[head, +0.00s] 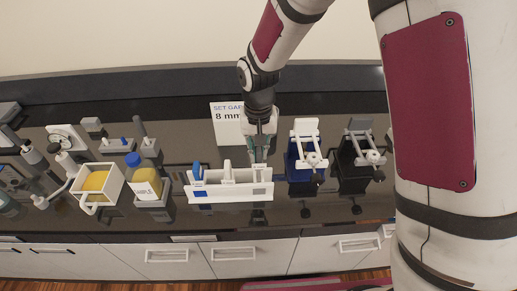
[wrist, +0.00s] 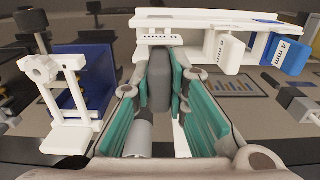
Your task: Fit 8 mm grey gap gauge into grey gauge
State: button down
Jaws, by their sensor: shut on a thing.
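The grey gap gauge (wrist: 160,82) is a dark grey upright tab between my gripper's teal pads in the wrist view. My gripper (head: 260,152) is shut on it at the right end of the white rack (head: 231,196). Whether its lower end is still in the slot cannot be told. In the wrist view my gripper (wrist: 160,108) points toward the rack (wrist: 200,14). The grey gauge (head: 357,147), a grey stand with a white knob on a black base, stands at the right. Its clamp area is small and unclear.
A blue gap gauge (head: 197,175) and a white one (head: 228,173) stand in the rack. A blue-based gauge (head: 304,152) stands between the rack and the grey gauge. A sign (head: 228,122) reading 8 mm stands behind. A yellow-filled tray (head: 82,196) and bottle (head: 144,180) are left.

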aim_at(258, 166)
jog(key=shift+f+b, duration=0.45)
jog(key=shift+f, duration=3)
jog(key=c, duration=1.5)
grip_release()
notch_tip(258, 166, up, 12)
jog(key=shift+r, duration=0.1)
